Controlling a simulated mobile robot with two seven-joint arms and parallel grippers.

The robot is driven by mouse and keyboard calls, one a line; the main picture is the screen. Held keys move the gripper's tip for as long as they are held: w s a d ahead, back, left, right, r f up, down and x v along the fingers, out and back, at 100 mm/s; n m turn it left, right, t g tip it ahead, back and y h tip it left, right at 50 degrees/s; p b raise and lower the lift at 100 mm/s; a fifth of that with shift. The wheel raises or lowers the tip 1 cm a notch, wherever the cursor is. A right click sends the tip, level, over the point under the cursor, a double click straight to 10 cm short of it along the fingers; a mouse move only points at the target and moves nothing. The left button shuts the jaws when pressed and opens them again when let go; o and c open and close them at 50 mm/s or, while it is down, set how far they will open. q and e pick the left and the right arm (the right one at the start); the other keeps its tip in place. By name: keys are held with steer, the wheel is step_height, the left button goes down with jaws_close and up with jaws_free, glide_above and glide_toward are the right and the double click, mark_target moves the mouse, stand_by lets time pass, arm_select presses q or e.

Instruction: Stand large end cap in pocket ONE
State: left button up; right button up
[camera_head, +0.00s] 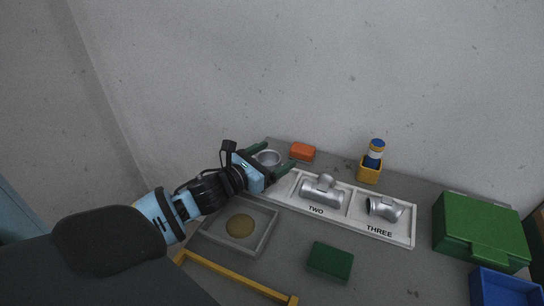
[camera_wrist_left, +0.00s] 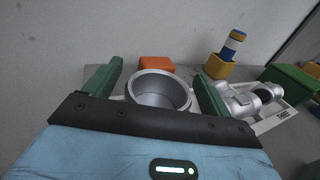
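The large end cap (camera_head: 268,157) is a grey metal cup with its round opening facing up. It is at the left end of the white tray (camera_head: 413,228), where the pocket left of TWO is; my gripper hides that pocket's label and floor. In the left wrist view the cap (camera_wrist_left: 158,92) sits between the two green fingers of my left gripper (camera_wrist_left: 158,75). The fingers are spread wide, with a small gap at the left finger; contact at the right finger is unclear. My left gripper (camera_head: 273,156) covers part of the cap in the head view. My right gripper is out of view.
Pockets TWO and THREE hold metal pipe fittings (camera_head: 322,191) and (camera_head: 384,208). An orange block (camera_head: 302,152) and a yellow holder with a blue bottle (camera_head: 369,172) stand behind. In front are a grey tray (camera_head: 262,238), green block (camera_head: 330,262) and yellow bar (camera_head: 235,277). Green (camera_head: 478,225) and blue boxes (camera_head: 505,287) stand right.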

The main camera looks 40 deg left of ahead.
arm_select(q)
steer(key=shift+r, duration=0.1)
steer(key=s, duration=0.4)
steer(key=s+a, duration=0.1)
steer(key=s, duration=0.7)
steer(key=shift+a+r, duration=0.4)
